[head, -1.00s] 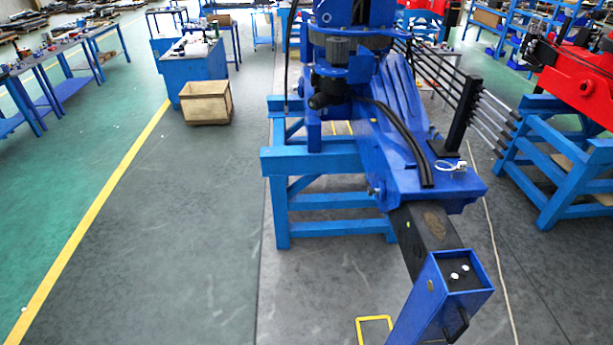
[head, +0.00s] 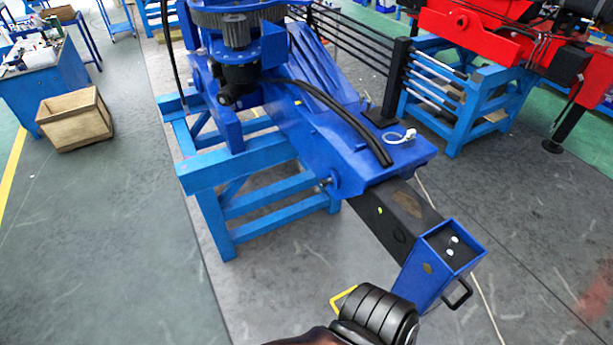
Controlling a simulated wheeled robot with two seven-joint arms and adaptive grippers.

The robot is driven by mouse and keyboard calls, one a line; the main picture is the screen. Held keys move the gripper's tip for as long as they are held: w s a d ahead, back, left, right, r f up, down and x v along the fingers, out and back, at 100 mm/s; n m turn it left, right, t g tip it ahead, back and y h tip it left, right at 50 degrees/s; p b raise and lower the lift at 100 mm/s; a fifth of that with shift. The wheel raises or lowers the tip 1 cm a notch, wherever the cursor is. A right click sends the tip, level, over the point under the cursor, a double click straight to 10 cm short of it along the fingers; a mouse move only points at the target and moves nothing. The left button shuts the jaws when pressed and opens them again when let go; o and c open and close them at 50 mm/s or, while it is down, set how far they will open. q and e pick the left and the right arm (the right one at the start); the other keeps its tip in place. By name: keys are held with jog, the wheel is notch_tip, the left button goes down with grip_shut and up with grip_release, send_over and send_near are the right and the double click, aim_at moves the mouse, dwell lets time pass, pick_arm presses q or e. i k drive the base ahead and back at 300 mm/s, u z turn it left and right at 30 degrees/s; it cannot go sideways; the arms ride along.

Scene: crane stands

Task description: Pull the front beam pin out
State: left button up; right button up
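The blue crane's dark front beam (head: 395,215) slopes down to the right out of the blue housing (head: 345,150). It ends in an open-topped blue box-shaped end piece (head: 425,280) with two small white spots inside. A black handle-like loop (head: 459,294) sticks out of the end piece's right side. A small round fitting (head: 325,183) shows on the housing's left side. I cannot tell for sure which of these is the front beam pin. A dark ribbed part, seemingly of my arm, covers the bottom middle. No fingers of either gripper show.
A blue stand (head: 225,190) carries the crane. A wooden crate (head: 75,120) and a blue workbench (head: 45,85) stand at the left. A red crane (head: 480,35) on a blue stand is at the right.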

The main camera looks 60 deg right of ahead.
aim_at(323, 183)
jog(key=z, duration=0.45)
jog(key=i, duration=0.9)
jog(key=z, duration=0.8)
